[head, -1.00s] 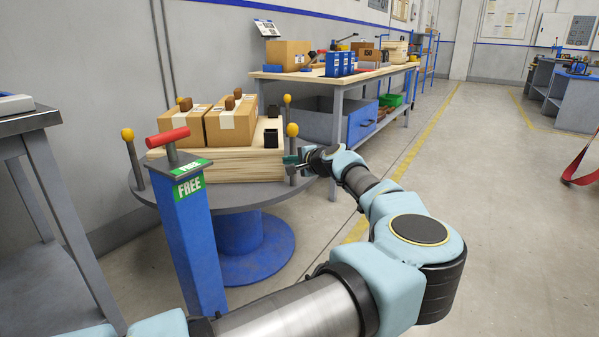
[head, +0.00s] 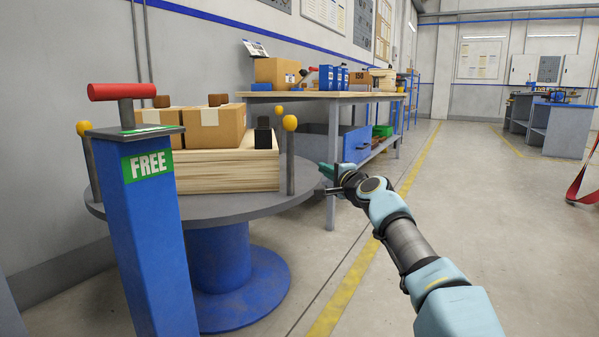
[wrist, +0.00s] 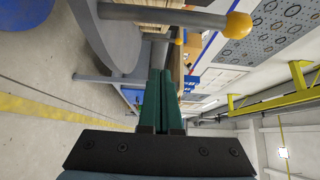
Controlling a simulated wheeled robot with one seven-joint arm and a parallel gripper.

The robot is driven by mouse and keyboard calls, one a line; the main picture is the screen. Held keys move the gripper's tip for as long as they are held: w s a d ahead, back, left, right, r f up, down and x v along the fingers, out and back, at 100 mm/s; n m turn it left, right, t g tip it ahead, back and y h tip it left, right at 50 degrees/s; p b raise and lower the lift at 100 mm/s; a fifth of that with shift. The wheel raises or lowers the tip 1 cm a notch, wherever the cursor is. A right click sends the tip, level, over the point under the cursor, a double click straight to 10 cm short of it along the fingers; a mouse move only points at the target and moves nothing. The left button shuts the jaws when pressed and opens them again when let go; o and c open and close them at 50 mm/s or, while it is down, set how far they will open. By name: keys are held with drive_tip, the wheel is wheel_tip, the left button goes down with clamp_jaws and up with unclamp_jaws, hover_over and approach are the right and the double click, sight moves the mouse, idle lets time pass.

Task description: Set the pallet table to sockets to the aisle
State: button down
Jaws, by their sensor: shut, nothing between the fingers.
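The pallet table is a round grey disc (head: 225,207) on a blue pedestal (head: 217,262). Upright posts with yellow knobs (head: 290,122) stand around its rim. On it lies a pale wooden stack (head: 225,172) carrying cardboard boxes (head: 215,128) and a black socket (head: 263,135) at its right end. A blue column (head: 157,240) in front bears a red T-handle (head: 124,91) and a green FREE label. My gripper (head: 326,172) is shut and empty, just right of the near right post and apart from it. In the wrist view its green fingers (wrist: 160,92) are together, with a yellow-knobbed post (wrist: 170,15) beyond them.
A workbench (head: 335,97) with boxes and blue bins stands behind the table along the wall. The aisle floor (head: 480,210) to the right of the yellow line is open. A red strap (head: 580,180) hangs at the far right.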

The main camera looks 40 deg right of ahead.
drive_tip(key=w+a+b, duration=0.1)
drive_tip(key=w+b, duration=0.4)
drive_tip(key=w, duration=0.3)
drive_tip(key=shift+w, duration=0.2)
drive_tip(key=shift+a, duration=0.1)
idle(0.4)
